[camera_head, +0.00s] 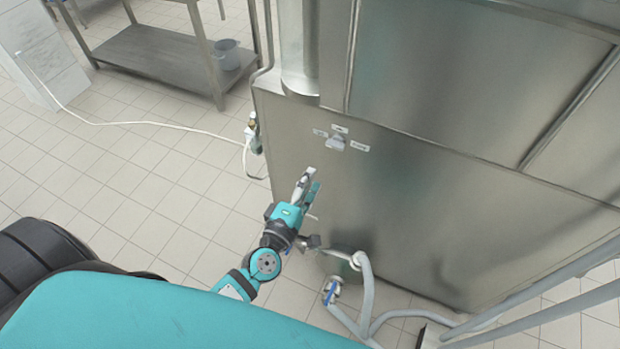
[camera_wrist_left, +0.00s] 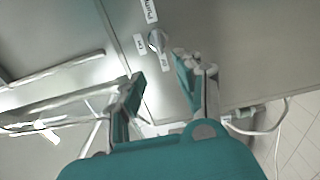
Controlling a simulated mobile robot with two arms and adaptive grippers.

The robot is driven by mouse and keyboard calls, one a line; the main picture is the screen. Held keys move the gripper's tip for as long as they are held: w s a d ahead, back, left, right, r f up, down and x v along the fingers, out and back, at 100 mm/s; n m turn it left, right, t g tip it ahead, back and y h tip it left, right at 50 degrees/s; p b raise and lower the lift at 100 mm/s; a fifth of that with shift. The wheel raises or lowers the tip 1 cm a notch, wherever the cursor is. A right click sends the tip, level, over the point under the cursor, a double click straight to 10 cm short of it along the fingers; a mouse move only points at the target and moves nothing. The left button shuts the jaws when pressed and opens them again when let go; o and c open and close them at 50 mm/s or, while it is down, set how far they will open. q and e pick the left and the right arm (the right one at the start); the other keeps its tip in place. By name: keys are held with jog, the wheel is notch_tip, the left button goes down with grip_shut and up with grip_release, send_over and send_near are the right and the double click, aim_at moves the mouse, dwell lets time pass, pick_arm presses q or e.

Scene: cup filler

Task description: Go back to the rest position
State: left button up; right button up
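My left gripper (camera_head: 308,186) is in front of the steel machine's front panel (camera_head: 430,215), below a small switch (camera_head: 336,143) with white labels around it. In the left wrist view the two fingers of my left gripper (camera_wrist_left: 163,92) stand apart with nothing between them. The switch (camera_wrist_left: 156,41) shows beyond the fingertips there, with a visible gap to them. My right gripper is in neither view.
Below my left arm a grey hose (camera_head: 367,290) and a valve with a blue handle (camera_head: 331,291) stick out from the machine. A steel shelf table (camera_head: 165,55) with a bucket (camera_head: 228,54) stands at the back left.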

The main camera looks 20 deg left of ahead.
pick_arm(q)
jog(key=s+f+m+g+h, duration=0.1)
jog(key=s+f+m+g, duration=0.35)
jog(key=f, duration=0.95)
jog(key=s+f+m+g, duration=0.3)
jog(key=s+f+m, duration=0.3)
jog(key=f, duration=0.8)
jog(key=s+a+f+m+g, duration=0.1)
jog(key=s+f+m+g, duration=0.2)
jog(key=s+f, duration=0.3)
jog(key=s+a+f+m+g+y, duration=0.1)
jog(key=s+f, duration=0.5)
jog(key=s, duration=0.7)
jog(key=s+a+f+m+g, duration=0.2)
jog(key=s+f+m+g, duration=0.3)
jog(key=s, duration=0.4)
jog(key=shift+s+a+f+m+y, duration=0.3)
jog(key=shift+s+a+f+m, duration=0.1)
jog(key=shift+f+m, duration=0.1)
jog(key=shift+g, duration=0.25)
